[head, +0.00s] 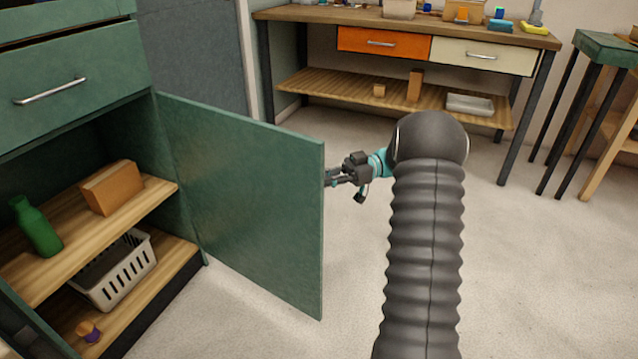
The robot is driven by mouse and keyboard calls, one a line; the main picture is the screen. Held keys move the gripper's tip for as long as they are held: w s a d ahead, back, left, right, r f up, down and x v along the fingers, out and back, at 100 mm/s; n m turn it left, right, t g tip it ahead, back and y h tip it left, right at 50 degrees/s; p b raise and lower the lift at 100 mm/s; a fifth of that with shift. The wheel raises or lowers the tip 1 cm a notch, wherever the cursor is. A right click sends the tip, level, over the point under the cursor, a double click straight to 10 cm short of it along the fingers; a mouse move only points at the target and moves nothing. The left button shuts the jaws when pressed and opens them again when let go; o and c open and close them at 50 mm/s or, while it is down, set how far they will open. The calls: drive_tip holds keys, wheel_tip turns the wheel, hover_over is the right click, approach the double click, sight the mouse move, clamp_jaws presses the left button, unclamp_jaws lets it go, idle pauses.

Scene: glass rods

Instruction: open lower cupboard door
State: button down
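The lower cupboard door (245,195) is green and stands swung wide open, its hinge side at the cupboard's right edge. The open cupboard shows an upper wooden shelf (75,235) and a lower floor board. My gripper (330,178) is at the door's free edge, on the right. Its fingertips reach the edge and are partly hidden behind the door, so whether they touch or grip it is unclear. The door's handle is not visible.
On the shelf are a green bottle (37,228) and a brown box (112,188); a white basket (112,268) stands below. A green drawer (70,85) is above. A workbench (400,25) stands behind. The floor right of the door is clear.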

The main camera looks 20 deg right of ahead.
drive_tip(key=shift+w+d, duration=0.15)
drive_tip(key=shift+d, duration=0.2)
drive_tip(key=shift+f, duration=0.1)
drive_tip(key=c, duration=1.2)
unclamp_jaws()
drive_tip(key=shift+a, duration=0.1)
